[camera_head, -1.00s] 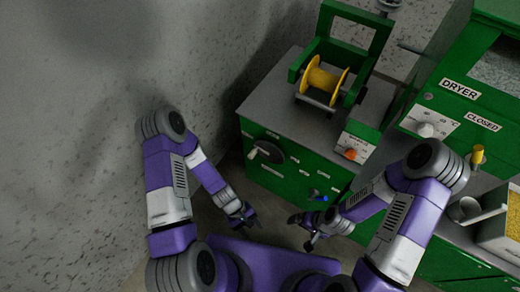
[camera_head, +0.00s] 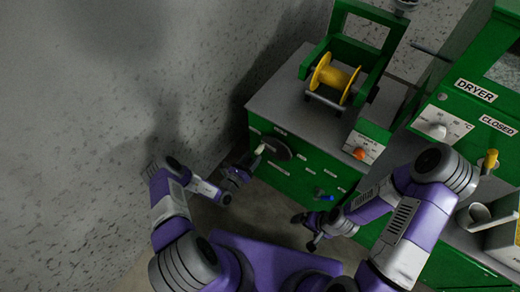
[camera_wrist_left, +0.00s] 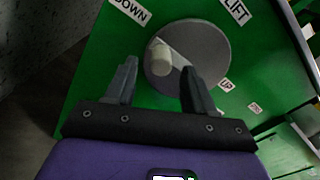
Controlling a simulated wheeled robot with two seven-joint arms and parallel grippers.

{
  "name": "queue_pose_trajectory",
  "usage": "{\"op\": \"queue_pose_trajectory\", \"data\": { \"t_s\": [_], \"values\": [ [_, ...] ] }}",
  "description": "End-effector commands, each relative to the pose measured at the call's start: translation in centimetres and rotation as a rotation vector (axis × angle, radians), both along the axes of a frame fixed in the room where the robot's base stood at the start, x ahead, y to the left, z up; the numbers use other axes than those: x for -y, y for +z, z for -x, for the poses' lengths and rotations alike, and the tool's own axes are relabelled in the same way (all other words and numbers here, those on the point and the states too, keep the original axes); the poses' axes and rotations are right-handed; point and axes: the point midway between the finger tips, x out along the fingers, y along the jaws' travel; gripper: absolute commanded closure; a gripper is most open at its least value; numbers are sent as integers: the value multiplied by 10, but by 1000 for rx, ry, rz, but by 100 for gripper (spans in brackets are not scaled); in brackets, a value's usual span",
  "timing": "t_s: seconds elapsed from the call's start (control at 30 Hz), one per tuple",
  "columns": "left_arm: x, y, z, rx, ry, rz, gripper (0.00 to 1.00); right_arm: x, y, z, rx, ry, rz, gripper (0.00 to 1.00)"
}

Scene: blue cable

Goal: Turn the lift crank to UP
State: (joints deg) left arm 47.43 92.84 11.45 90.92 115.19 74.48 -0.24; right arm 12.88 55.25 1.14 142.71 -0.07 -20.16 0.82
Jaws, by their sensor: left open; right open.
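The lift crank is a dark round disc (camera_head: 278,149) on the front of the green cabinet. Its pale handle (camera_head: 259,149) sticks out at the disc's left side. In the left wrist view the grey disc (camera_wrist_left: 205,58) and the whitish knob (camera_wrist_left: 160,54) lie ahead of my left gripper (camera_wrist_left: 158,72). The DOWN label (camera_wrist_left: 130,10) is on the knob's side, and the UP label (camera_wrist_left: 226,84) is across the disc. My left gripper (camera_head: 243,168) is open and empty, close to the knob, which appears between its fingers; contact cannot be told. My right gripper (camera_head: 304,230) is open and empty, right of the crank.
A yellow spool (camera_head: 334,77) sits in a green frame on the cabinet top. An orange knob (camera_head: 360,154) and a blue handle (camera_head: 325,197) are on the cabinet front. The dryer (camera_head: 470,110) stands at the right. A speckled wall (camera_head: 70,120) is at the left.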

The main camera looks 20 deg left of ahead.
Motion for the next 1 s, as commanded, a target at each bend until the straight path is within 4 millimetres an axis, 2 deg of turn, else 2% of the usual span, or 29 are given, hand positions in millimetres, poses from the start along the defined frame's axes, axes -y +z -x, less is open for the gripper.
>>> {"op": "queue_pose_trajectory", "data": {
  "t_s": [0.2, 0.33, 0.5, 0.73, 1.0],
  "values": [
    [14, -1, -34, 2, -6, -2, 46, 0, -12, 0, 0, 0, 0, 1],
    [19, -1, -49, 1, -6, -1, 46, 0, -16, 0, 0, 0, 0, 1],
    [22, 0, -57, 0, -7, 0, 46, 0, -17, 0, 0, 0, 0, 1],
    [22, 1, -57, -1, -7, 0, 46, 0, -17, 0, 0, 0, 0, 1],
    [23, 1, -57, -1, -7, 0, 88, 0, -17, 0, 0, 0, 0, 1]
  ]
}}
